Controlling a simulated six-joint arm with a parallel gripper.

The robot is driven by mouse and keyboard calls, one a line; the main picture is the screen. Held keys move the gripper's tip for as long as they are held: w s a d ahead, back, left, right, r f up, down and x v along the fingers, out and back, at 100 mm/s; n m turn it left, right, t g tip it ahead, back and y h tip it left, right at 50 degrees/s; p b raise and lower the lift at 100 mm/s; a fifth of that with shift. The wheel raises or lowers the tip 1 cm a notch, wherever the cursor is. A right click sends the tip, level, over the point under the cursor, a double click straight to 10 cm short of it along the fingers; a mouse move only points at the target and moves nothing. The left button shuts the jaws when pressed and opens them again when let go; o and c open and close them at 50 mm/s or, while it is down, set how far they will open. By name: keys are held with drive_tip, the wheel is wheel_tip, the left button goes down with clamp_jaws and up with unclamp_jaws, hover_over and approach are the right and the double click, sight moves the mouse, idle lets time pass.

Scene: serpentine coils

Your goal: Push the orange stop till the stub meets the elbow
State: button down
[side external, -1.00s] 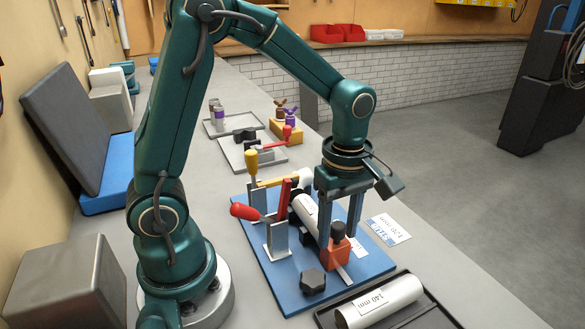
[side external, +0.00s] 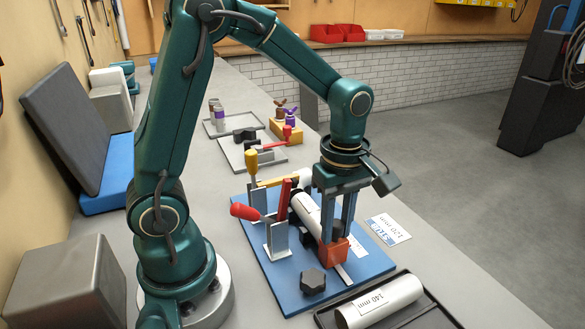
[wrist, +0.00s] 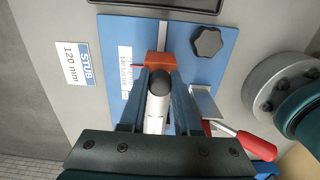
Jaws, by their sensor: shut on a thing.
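The orange stop (side external: 335,253) sits on the blue board (side external: 285,290), at the near end of the white stub (side external: 307,210). My gripper (side external: 337,238) points down over the stop, its fingers closed on the stop's upper part. In the wrist view the orange stop (wrist: 160,61) shows beyond the fingers, with its black knob (wrist: 161,83) between them. The stub lies in the fixture, running away from the stop. A pale piece (side external: 305,177), perhaps the elbow, shows at the far end. Its junction with the stub is hidden, so I cannot tell whether they touch.
A red-handled clamp (side external: 245,211) and a yellow-handled clamp (side external: 252,160) stand left of the stub. A black star knob (side external: 313,281) is on the board's near part. A 140 mm tube (side external: 380,300) lies in a dark tray. A stub card (side external: 388,229) lies to the right.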

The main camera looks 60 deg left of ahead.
drive_tip(key=shift+a+r, duration=0.1)
drive_tip(key=shift+a, duration=0.65)
idle(0.5)
drive_tip(key=c, duration=0.8)
unclamp_jaws()
drive_tip(key=shift+o, duration=0.2)
drive_tip(key=shift+d+r, duration=0.15)
drive_tip(key=shift+r, duration=1)
drive_tip(key=shift+d+r, duration=0.2)
drive_tip(key=shift+r, duration=0.95)
drive_tip(key=shift+d+r, duration=0.15)
drive_tip(key=shift+r, duration=1)
drive_tip(key=shift+r, duration=0.3)
drive_tip(key=s+d+r+m+t, duration=0.1)
drive_tip(key=s+m+t, duration=0.4)
drive_tip(key=m, duration=1.3)
drive_tip(key=s, duration=0.4)
drive_tip(key=shift+t, duration=0.3)
